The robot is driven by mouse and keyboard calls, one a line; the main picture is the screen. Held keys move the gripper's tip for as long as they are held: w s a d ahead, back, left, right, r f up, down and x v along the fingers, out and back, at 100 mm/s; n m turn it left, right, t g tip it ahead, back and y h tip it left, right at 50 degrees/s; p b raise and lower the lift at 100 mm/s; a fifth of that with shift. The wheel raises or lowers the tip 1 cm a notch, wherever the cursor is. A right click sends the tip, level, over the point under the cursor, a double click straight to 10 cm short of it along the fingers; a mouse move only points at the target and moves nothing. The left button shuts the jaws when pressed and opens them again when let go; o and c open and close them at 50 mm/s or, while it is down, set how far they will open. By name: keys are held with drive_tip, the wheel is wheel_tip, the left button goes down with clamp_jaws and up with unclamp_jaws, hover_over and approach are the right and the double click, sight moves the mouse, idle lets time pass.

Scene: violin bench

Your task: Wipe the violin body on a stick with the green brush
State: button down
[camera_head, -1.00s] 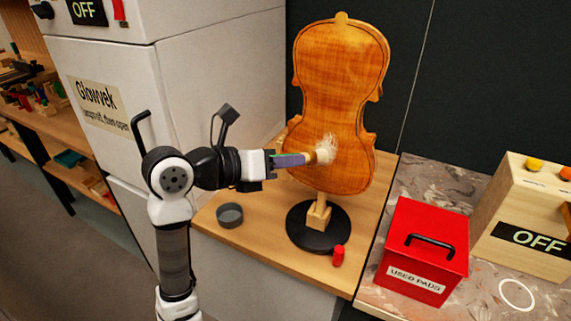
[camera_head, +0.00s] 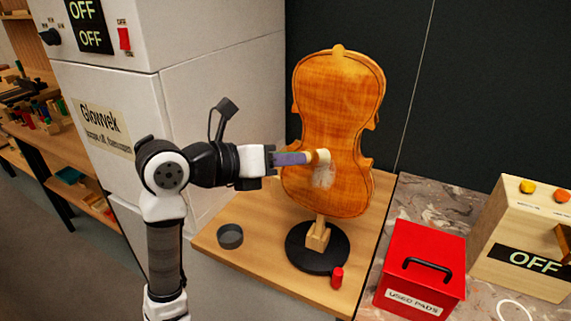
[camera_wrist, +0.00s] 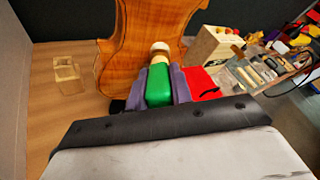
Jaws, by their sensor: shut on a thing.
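The violin body (camera_head: 338,100) is orange-brown wood and stands upright on a short stick over a round black base (camera_head: 318,262). A pale dusty patch (camera_head: 324,176) shows on its lower middle. My gripper (camera_head: 296,159) is shut on the green brush, whose green handle (camera_wrist: 159,86) shows between the fingers in the wrist view. The brush's pale tip (camera_head: 322,156) is at the violin's surface, at the upper edge of the patch; I cannot tell whether it touches. The violin body also fills the top of the wrist view (camera_wrist: 140,40).
A small dark round dish (camera_head: 230,236) and a red cylinder (camera_head: 337,278) are on the wooden bench. A red "USED PADS" box (camera_head: 425,255) and a wooden box marked OFF (camera_head: 500,235) stand at right. A white cabinet (camera_head: 215,120) rises behind my arm.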

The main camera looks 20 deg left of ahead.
drive_tip(key=shift+f+b, duration=0.15)
drive_tip(key=shift+b, duration=0.3)
drive_tip(key=shift+f+b, duration=4.3)
drive_tip(key=shift+b, duration=0.7)
drive_tip(key=shift+a+r+p, duration=0.15)
drive_tip(key=shift+r+p, duration=0.95)
drive_tip(key=shift+r, duration=1.15)
drive_tip(key=shift+a+r+p, duration=0.1)
drive_tip(key=shift+r+p, duration=1)
drive_tip(key=shift+r, duration=1.15)
drive_tip(key=shift+f, duration=0.1)
drive_tip(key=shift+w+b, duration=0.1)
drive_tip(key=shift+b, duration=0.2)
wheel_tip(320, 180, down, 9)
drive_tip(key=b, duration=0.9)
